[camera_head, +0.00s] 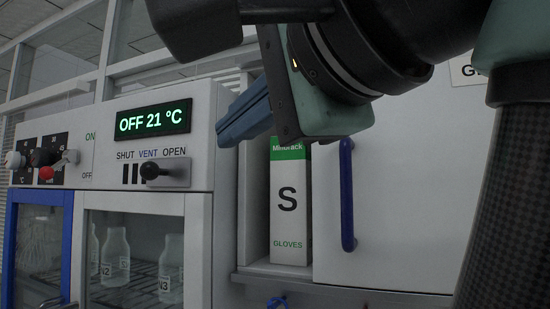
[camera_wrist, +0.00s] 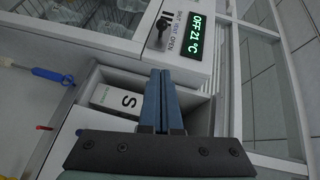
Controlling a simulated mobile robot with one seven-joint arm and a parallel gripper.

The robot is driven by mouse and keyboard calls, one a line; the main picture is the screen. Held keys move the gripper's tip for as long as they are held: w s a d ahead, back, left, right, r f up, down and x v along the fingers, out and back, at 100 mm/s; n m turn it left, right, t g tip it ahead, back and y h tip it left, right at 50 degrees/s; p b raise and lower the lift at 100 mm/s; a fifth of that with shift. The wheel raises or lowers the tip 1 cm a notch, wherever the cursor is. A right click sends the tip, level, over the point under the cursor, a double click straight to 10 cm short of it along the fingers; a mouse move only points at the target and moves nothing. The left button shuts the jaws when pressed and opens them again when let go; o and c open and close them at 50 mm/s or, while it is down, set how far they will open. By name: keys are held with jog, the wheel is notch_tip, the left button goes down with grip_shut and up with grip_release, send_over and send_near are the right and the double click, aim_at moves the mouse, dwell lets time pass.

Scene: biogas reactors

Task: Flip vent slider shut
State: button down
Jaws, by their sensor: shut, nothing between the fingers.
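The vent slider (camera_head: 158,171) is a black knob on a slotted plate under the words SHUT VENT OPEN. Its knob sits towards the OPEN side, with dark slots showing to its left. It also shows in the wrist view (camera_wrist: 161,31) on the white control panel (camera_wrist: 185,62). My gripper (camera_head: 222,132) has blue fingers, pressed together and empty. It is to the right of the panel in the head view, apart from the slider. In the wrist view the closed fingertips (camera_wrist: 160,73) point towards the panel, short of the slider.
A lit display (camera_head: 153,120) reads OFF 21 °C above the slider. Knobs and a red button (camera_head: 46,174) are at the left. Glass-door cabinets (camera_head: 140,205) hold bottles below. A glove box (camera_head: 290,215) and a blue-handled white door (camera_head: 400,210) are at the right.

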jog(key=shift+w+a, duration=0.1)
jog(key=p, duration=0.4)
send_near(162, 171)
jog(key=shift+w+d, duration=0.6)
jog(key=shift+d, duration=0.6)
jog(key=w+a+p, duration=0.1)
jog(key=w+p, duration=0.1)
jog(key=shift+w+a+r, duration=0.15)
jog(key=shift+w+a, duration=0.1)
jog(key=shift+a, duration=0.1)
jog(key=a, duration=0.1)
jog(key=a+p, duration=0.2)
jog(key=shift+w+f, duration=0.25)
jog(key=shift+f, duration=0.15)
jog(key=shift+a+f, duration=0.15)
jog(key=shift+a, duration=0.2)
